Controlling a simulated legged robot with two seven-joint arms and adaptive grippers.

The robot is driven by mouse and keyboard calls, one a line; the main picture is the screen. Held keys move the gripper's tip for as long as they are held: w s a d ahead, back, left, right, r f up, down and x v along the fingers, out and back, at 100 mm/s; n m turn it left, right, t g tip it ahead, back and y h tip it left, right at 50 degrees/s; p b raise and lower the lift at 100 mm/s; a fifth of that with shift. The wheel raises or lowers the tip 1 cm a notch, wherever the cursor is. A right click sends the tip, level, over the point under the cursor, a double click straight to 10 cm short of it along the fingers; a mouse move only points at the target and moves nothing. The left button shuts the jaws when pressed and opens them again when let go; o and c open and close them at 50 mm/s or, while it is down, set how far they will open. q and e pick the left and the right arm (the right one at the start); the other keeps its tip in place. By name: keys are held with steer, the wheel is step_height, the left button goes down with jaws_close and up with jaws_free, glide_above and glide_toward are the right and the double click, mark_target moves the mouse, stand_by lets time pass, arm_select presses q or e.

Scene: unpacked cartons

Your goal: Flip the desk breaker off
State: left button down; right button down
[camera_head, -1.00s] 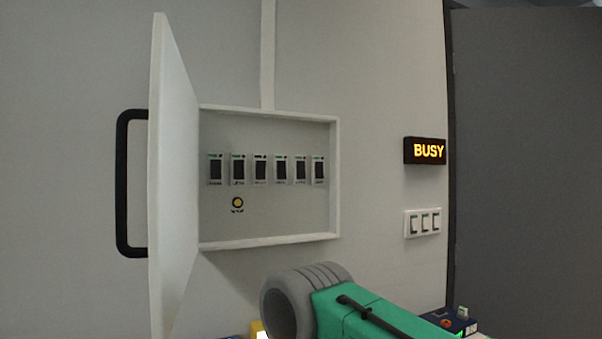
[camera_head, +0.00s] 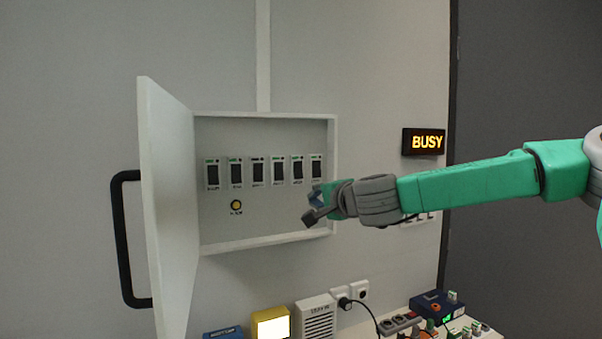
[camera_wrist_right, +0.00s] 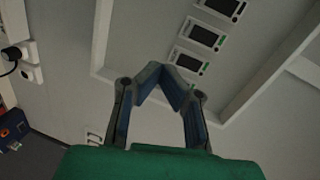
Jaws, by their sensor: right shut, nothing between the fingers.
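The open white breaker box (camera_head: 265,247) is on the wall in the head view, with several dark-rocker breakers (camera_head: 258,172) in one row. Their labels are too small to read, so I cannot tell which is the desk breaker. A round yellow button (camera_head: 236,205) sits below the row. My right gripper (camera_head: 312,212) is shut and empty, in front of the box's lower right corner, below the rightmost breaker (camera_head: 316,168). In the right wrist view its fingertips (camera_wrist_right: 162,76) meet, apart from the nearest breaker (camera_wrist_right: 188,60). My left gripper is out of view.
The box door (camera_head: 168,200) stands open on the left with a black handle (camera_head: 122,240). A lit BUSY sign (camera_head: 424,142) hangs at right; my forearm partly covers the wall switches (camera_head: 425,217). Devices, including a yellow lamp (camera_head: 271,325), stand below.

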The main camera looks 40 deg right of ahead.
steer(key=shift+m+t+h, duration=0.3)
steer(key=shift+m+t, duration=0.1)
steer(key=shift+m, duration=0.5)
steer(key=d+r, duration=0.1)
steer(key=r, duration=0.2)
steer(key=d+r, duration=0.1)
steer(key=r, duration=0.1)
steer(key=shift+s+d, duration=0.35)
steer(key=shift+w, duration=0.1)
steer(key=b, duration=0.6)
glide_toward(297, 175)
steer(key=p+x, duration=0.1)
steer(key=x, duration=0.7)
steer(key=shift+d+p, duration=0.25)
steer(key=shift+p, duration=0.15)
steer(key=shift+a, duration=0.2)
